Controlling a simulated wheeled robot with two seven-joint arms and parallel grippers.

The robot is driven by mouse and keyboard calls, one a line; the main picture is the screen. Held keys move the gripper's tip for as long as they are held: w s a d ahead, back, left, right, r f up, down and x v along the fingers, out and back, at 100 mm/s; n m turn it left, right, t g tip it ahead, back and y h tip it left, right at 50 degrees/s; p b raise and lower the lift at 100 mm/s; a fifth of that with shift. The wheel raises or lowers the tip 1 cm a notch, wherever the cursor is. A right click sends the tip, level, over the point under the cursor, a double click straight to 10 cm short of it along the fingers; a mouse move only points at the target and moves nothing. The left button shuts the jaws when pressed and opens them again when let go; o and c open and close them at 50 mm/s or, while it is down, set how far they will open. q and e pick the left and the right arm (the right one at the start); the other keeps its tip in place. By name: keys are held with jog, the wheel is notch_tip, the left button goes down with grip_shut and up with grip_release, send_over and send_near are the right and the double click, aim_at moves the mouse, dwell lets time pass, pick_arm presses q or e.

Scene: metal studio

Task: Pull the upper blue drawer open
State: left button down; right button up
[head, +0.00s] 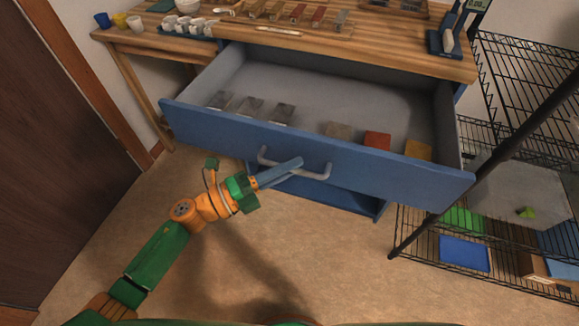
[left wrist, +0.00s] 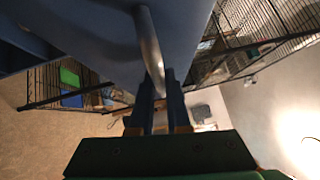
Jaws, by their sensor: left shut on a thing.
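The upper blue drawer (head: 330,166) stands pulled well out from under the wooden bench, its grey inside showing. Its grey bar handle (head: 318,174) is on the front face. My left gripper (head: 292,165) is at the handle, its blue fingers shut on the bar. In the left wrist view, the handle (left wrist: 149,50) runs down between the fingers of my left gripper (left wrist: 160,88), and the drawer front (left wrist: 90,35) fills the upper left. My right gripper is not in view.
Several small blocks, among them a red one (head: 377,140), lie in the drawer. The wooden benchtop (head: 360,45) holds tools and cups. A black wire shelf (head: 500,245) stands close at the right. A brown door (head: 45,130) is at the left. The floor (head: 310,260) in front is clear.

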pick_arm(q)
jog(key=shift+s+a, duration=0.15)
jog(key=shift+s, duration=0.2)
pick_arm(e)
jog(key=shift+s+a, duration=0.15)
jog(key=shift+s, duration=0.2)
pick_arm(q)
jog(key=c, duration=0.9)
grip_release()
jog(key=shift+a, duration=0.1)
jog(key=b+v, duration=0.1)
jog(key=v, duration=0.6)
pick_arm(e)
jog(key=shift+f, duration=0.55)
